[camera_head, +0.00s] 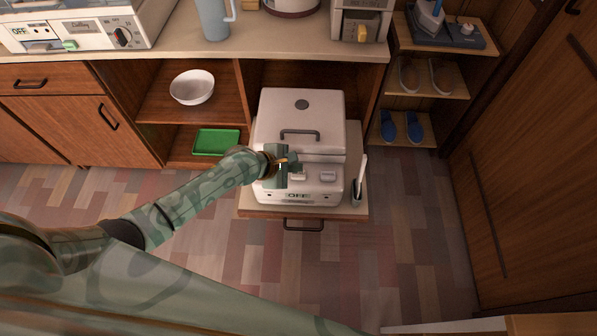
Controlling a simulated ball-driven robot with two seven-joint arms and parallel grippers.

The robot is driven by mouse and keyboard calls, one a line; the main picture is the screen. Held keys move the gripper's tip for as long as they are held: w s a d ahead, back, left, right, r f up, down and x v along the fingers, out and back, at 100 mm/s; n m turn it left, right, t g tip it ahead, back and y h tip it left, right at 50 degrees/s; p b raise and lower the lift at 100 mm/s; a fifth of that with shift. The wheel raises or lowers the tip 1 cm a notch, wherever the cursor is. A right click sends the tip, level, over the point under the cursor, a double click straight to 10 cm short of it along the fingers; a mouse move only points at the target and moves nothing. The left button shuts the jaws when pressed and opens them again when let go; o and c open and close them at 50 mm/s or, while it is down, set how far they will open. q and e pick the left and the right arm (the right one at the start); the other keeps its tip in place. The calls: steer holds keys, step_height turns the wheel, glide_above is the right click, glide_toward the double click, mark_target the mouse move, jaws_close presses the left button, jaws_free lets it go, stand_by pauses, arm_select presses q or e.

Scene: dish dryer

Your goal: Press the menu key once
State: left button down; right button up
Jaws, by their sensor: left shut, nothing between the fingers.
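The white dish dryer (300,125) stands on a pulled-out shelf (335,211) below the counter. Its lid has a dark handle and a round dark spot. Its front panel shows a small display (297,196) reading OFF. Two raised grey keys, a left one (298,176) and a right one (327,175), sit on the ledge above the display. Their labels are too small to read, so I cannot tell which is the menu key. My left gripper (292,163) is shut and empty over the dryer's front left, close to the left key. Contact cannot be told. My right gripper is out of view.
A narrow holder (357,194) with an upright white item stands right of the dryer. A white bowl (192,87) and green tray (216,142) are on shelves to the left. Slippers (402,128) are on the rack at right. The floor in front is clear.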

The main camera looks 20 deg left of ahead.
mark_target(295, 175)
arm_select(q)
steer(key=shift+f, duration=0.1)
stand_by(0.7)
steer(key=shift+f, duration=0.3)
